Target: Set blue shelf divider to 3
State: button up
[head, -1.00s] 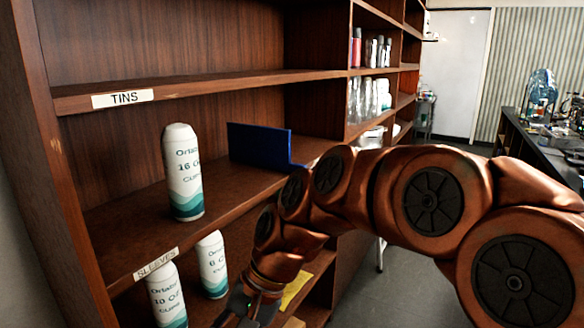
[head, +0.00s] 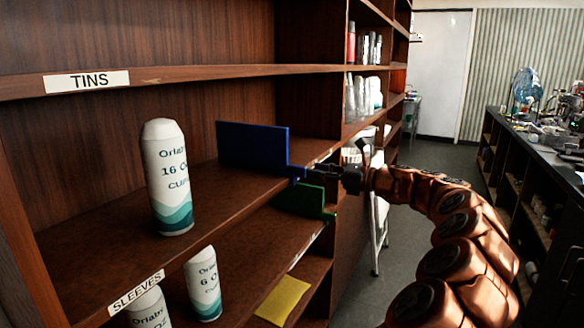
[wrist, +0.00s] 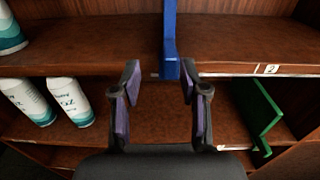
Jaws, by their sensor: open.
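The blue shelf divider (head: 252,146) stands upright on the shelf with the SLEEVES label, right of the tall Orlaby 16 cup sleeve. It also shows in the wrist view (wrist: 169,32), its front tab at the shelf edge. My gripper (head: 312,172) is open just in front of that tab. In the wrist view my gripper (wrist: 160,72) has one finger on each side of the tab, with visible gaps. I cannot tell how deep the tab sits between them. A label reading 2 (wrist: 267,69) is on the shelf edge, right of the divider. No label 3 is readable.
A green divider (head: 303,200) stands on the shelf below, and a yellow one (head: 283,300) lower still. The tall cup sleeve (head: 167,178) stands left of the blue divider. Shelf uprights and the TINS shelf (head: 200,73) bound the space. The floor to the right is clear.

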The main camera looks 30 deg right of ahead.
aim_at(288, 166)
jog(key=shift+w+d+f, duration=0.1)
jog(key=shift+w+f, duration=0.15)
jog(key=shift+w, duration=0.7)
jog(key=shift+p+x, duration=0.45)
jog(key=shift+x, duration=2.85)
jog(key=shift+c, duration=0.2)
grip_shut()
